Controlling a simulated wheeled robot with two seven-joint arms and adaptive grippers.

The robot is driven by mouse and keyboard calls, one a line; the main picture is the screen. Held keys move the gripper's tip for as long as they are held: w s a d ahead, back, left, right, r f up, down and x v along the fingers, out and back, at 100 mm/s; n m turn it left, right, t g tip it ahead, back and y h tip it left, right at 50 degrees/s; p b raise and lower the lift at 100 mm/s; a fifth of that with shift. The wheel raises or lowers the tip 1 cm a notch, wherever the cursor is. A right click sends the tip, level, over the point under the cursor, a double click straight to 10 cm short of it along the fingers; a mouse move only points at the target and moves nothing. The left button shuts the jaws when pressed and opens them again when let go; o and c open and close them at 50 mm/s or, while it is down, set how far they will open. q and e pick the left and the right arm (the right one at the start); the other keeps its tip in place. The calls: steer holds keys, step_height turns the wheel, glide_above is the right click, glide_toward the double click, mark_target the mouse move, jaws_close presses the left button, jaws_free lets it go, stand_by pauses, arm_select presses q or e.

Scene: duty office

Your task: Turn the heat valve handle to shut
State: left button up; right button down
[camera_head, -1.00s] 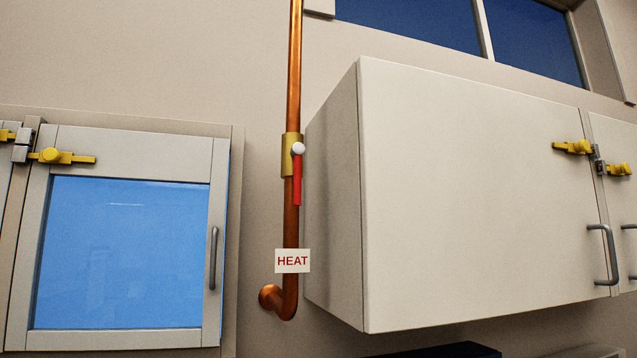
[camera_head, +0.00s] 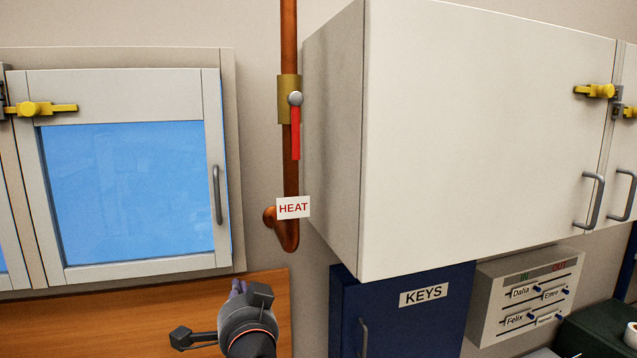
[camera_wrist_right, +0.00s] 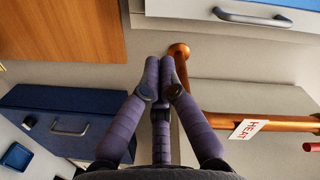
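The red heat valve handle (camera_head: 296,133) hangs straight down, in line with the copper pipe (camera_head: 289,40), from a grey knob on the brass valve body (camera_head: 285,112). A white HEAT label (camera_head: 293,207) is on the pipe below it. My right gripper (camera_head: 238,288) is below and left of the pipe's lower elbow, apart from the handle. In the right wrist view, its purple fingers (camera_wrist_right: 160,62) are together with nothing seen between them. The handle's red end (camera_wrist_right: 312,147) shows there at the right edge, beyond the label (camera_wrist_right: 249,130). My left gripper is not in view.
A large white cabinet (camera_head: 480,130) juts out close to the right of the pipe. A glass-door cabinet (camera_head: 215,110) is at the left. A wooden board (camera_head: 100,310) and a blue KEYS cabinet (camera_head: 425,325) are below. Bare wall lies left of the valve.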

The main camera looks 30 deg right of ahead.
steer(key=s+d+r+m+p, duration=0.2)
steer(key=s+r, duration=0.2)
steer(key=r, duration=0.4)
steer(key=s+d+r+m+p, duration=0.2)
steer(key=s+d+r+p, duration=0.15)
steer(key=r, duration=0.35)
steer(key=m+p, duration=0.3)
glide_toward(296, 130)
step_height(296, 130, down, 5)
steer(key=s+d, duration=0.3)
steer(key=shift+w+a+t, duration=0.15)
steer(key=shift+a+t, duration=0.05)
steer(key=shift+t, duration=0.1)
steer(key=w+d+p, duration=0.1)
steer(key=w+d, duration=0.1)
steer(key=w, duration=0.8)
steer(key=shift+a, duration=0.2)
